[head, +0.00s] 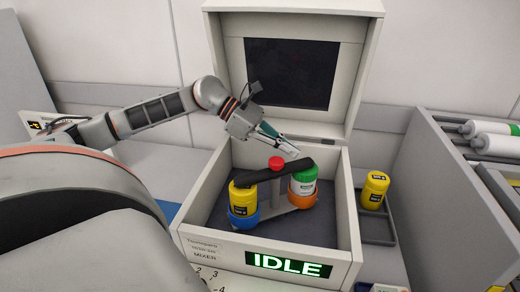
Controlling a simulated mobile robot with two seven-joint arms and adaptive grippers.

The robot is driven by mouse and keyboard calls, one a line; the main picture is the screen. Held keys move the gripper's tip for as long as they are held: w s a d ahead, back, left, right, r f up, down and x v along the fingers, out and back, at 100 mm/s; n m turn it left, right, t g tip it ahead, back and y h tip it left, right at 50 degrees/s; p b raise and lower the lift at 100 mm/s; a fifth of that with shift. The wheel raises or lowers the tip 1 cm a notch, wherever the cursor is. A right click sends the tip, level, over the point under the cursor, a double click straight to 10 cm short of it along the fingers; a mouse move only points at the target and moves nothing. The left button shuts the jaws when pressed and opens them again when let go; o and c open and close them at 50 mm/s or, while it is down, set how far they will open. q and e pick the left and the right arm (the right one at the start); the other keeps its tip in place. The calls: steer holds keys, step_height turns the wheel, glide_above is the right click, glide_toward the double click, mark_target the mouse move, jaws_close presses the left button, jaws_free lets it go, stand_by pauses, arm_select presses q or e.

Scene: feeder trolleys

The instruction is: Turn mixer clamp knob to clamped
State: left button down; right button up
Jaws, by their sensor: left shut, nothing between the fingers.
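The mixer (190,250) is an open white box with its lid raised at the back and a green IDLE display on its front. Inside, a dark clamp bar (258,175) lies across two bottles. The red clamp knob (276,162) is at the bar's middle. The yellow bottle (243,197) sits in a blue holder, and the green-capped bottle (303,185) sits in an orange holder. My left gripper (293,153) is shut and empty, just right of and above the knob, over the bar's right part. I cannot tell whether it touches anything. My right gripper is out of view.
A yellow bottle (374,190) stands in a grey tray (379,230) right of the mixer. A grey rack (450,190) with white green-ended bottles is at the far right. The mixer's walls and raised lid (225,70) surround the clamp.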

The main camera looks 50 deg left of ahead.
arm_select(q)
steer(key=shift+a, duration=0.15)
stand_by(0.3)
steer(key=v, duration=1.2)
